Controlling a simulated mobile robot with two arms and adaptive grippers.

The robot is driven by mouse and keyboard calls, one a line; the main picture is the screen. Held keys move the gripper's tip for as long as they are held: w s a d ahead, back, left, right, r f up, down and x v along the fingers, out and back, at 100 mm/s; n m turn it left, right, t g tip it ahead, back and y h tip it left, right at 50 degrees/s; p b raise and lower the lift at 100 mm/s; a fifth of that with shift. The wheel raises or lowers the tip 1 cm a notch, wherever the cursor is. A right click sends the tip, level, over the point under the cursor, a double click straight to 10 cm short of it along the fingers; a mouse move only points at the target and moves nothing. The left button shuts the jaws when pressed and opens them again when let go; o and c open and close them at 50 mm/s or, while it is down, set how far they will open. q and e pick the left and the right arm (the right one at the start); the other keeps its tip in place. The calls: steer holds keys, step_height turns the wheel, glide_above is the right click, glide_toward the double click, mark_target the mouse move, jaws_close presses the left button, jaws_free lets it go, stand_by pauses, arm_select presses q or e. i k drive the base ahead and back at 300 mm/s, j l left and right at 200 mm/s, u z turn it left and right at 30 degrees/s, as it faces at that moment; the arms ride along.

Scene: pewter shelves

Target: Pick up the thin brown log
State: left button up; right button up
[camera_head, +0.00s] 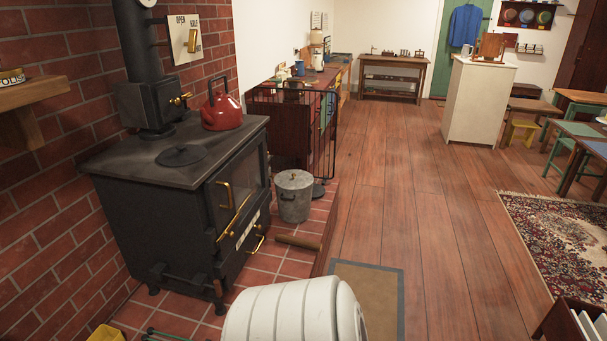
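A thin brown log (298,242) lies on the red tiled hearth, near its right edge, in front of the grey lidded bucket. It lies roughly crosswise in the picture, and its whole length seems to show. Neither of my grippers is in view, and nothing is seen touching the log.
A black stove (170,215) with a red kettle (222,108) stands left of the log. The grey bucket (294,197) is just behind it. A brown mat (368,292) lies to the right on the wooden floor (425,230), which is largely clear. A white ribbed form (292,312) fills the bottom middle.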

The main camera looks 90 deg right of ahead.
mark_target(283, 238)
steer(key=z, duration=2.75)
steer(key=i+l+u, duration=0.2)
steer(key=i+l, duration=0.55)
steer(key=i+l+u, duration=0.2)
steer(key=i+l, duration=0.45)
steer(key=l, duration=0.15)
